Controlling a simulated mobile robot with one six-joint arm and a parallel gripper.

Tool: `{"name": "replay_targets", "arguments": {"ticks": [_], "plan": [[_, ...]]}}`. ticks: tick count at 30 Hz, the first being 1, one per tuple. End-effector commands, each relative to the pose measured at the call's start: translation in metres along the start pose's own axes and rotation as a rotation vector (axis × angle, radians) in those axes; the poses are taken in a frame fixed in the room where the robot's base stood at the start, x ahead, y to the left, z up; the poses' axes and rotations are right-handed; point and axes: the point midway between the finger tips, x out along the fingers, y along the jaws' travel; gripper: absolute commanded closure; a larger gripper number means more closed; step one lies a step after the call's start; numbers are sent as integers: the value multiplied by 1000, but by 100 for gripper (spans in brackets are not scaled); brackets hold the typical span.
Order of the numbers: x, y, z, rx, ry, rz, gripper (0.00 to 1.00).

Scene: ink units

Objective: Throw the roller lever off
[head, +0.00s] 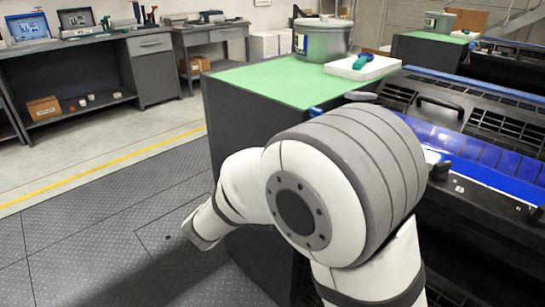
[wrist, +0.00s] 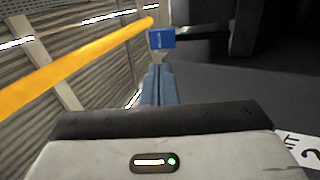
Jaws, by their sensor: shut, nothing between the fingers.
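My gripper (wrist: 157,72) shows in the wrist view with its blue-grey fingers closed together and empty. Just beyond the fingertips is a blue block (wrist: 161,38) with small pale marking, which may be the lever's handle or tag. A pale tapered piece (wrist: 159,57) shows between the block and the fingertips. I cannot tell whether the fingers touch it. A dark bar (wrist: 203,37) runs right from the block. In the head view my arm hides the gripper, and I cannot make out the lever.
A dark cabinet with a green top (head: 265,85) stands beside my arm, bearing a bucket (head: 322,42) and a white tray (head: 348,70). A blue-and-black machine (head: 470,150) is at right. A yellow bar or stripe (wrist: 75,64) crosses the wrist view. Floor at left is clear.

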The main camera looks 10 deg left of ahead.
Motion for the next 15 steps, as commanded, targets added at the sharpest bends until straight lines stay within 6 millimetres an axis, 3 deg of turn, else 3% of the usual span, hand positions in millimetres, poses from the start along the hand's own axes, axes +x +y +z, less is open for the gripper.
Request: {"name": "replay_targets", "arguments": {"ticks": [6,15], "plan": [[50,0,1,1,-6,1,100],[93,0,0,0,-1,0,100]]}}
